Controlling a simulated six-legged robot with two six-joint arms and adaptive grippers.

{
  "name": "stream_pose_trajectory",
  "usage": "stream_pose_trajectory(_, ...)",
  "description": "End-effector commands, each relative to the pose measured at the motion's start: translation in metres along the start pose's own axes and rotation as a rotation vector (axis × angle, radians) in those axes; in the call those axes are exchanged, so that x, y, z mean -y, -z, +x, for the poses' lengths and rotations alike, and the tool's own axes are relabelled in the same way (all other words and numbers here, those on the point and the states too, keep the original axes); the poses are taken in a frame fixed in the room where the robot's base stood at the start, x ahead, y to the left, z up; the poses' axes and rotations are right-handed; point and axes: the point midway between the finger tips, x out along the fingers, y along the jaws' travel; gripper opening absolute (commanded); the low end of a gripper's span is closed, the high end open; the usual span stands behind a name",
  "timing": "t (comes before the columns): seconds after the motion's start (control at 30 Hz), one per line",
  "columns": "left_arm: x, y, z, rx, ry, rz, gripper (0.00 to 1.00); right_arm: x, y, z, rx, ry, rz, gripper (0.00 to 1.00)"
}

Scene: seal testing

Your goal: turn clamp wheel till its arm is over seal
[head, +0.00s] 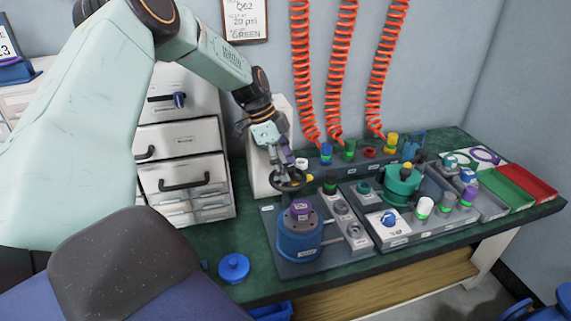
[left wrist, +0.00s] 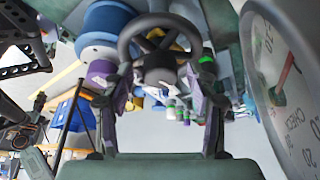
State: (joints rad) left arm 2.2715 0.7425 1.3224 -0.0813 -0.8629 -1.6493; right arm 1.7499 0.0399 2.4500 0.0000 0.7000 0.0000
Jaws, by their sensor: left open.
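The black clamp wheel (head: 287,183) stands above and behind the blue pot (head: 299,240). A purple seal (head: 300,207) sits on top of the pot. A small yellow tip (head: 309,178) shows at the wheel's right side; I cannot tell if it belongs to the clamp arm, which is mostly hidden. My left gripper (head: 279,167) is right above the wheel. In the left wrist view the wheel (left wrist: 124,42) lies ahead, and my open left gripper (left wrist: 160,85) has its purple-padded fingers either side of the hub. Contact cannot be told. My right gripper is out of view.
A round gauge (left wrist: 285,80) is close at the right in the left wrist view. Drawers (head: 180,155) stand left of the wheel. A panel with a green pot (head: 402,185) and several knobs lies to the right. A blue lid (head: 233,267) lies on the green bench.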

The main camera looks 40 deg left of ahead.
Motion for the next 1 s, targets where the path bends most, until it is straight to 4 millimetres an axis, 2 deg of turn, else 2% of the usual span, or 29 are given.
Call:
stream_pose_trajectory(0.27, 0.001, 0.004, -0.008, -0.001, 0.002, 0.002, 0.58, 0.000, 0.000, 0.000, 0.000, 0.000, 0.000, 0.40)
stream_pose_trajectory(0.7, 0.001, 0.033, -0.078, 0.000, 0.002, 0.002, 0.58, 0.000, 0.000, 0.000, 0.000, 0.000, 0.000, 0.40)
stream_pose_trajectory(1.0, 0.000, 0.039, -0.093, 0.000, 0.000, 0.000, 0.58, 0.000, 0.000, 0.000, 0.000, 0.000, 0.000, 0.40)
